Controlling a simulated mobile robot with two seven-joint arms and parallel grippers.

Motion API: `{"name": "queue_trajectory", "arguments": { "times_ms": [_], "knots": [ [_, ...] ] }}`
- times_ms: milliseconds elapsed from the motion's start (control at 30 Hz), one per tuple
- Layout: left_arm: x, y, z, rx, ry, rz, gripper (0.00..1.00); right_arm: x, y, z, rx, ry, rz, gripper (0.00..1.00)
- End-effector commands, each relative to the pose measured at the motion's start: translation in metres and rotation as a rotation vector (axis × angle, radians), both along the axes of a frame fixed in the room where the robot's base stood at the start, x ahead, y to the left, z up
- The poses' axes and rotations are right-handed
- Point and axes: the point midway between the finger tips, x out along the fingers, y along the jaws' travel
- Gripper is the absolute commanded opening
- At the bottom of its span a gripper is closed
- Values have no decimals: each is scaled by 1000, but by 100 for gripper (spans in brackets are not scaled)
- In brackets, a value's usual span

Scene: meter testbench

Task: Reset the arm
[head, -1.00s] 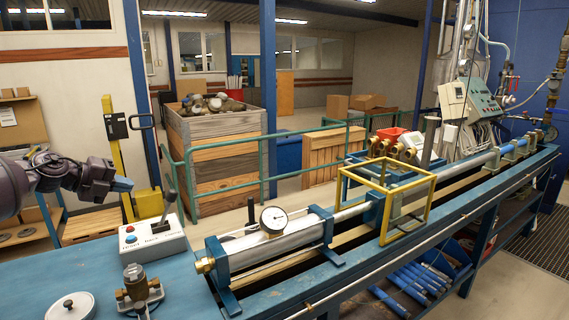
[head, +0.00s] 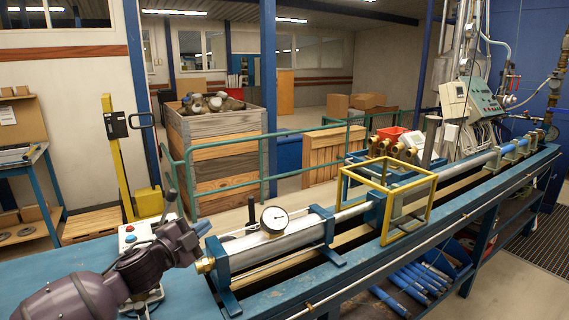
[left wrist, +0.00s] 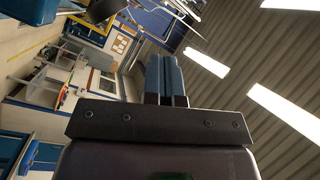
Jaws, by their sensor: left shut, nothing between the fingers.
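My left gripper (head: 203,227) is in the lower left of the head view. It is shut and empty, its fingertips close to the brass end fitting (head: 205,265) of the bench cylinder; I cannot tell if they touch. In the left wrist view its two blue fingers (left wrist: 166,80) lie side by side, pressed together. My right gripper is not in view.
A test bench (head: 480,190) runs to the back right, carrying a cylinder with a dial gauge (head: 274,219) and a yellow frame (head: 431,205). A wooden crate of meters (head: 215,150) stands behind a green railing (head: 225,189). A yellow pallet truck (head: 117,150) stands at left.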

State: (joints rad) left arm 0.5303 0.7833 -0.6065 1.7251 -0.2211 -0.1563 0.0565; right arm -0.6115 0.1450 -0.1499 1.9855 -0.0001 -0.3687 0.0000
Motion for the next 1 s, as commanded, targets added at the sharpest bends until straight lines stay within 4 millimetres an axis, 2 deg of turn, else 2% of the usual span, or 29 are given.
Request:
{"name": "queue_trajectory", "arguments": {
  "times_ms": [33, 267, 567, 767, 1000],
  "knots": [
    [-12, -3, -18, -60, 48, 22, 0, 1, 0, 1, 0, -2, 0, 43],
    [-61, 3, -82, -289, 243, 141, 0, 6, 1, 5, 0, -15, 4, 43],
    [-140, 30, -162, -560, 472, 326, 0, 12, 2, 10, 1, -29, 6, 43],
    [-203, 55, -212, -712, 587, 469, 0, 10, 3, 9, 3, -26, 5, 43],
    [-290, 80, -276, -810, 715, 659, 0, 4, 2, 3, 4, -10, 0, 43]
  ]
}}
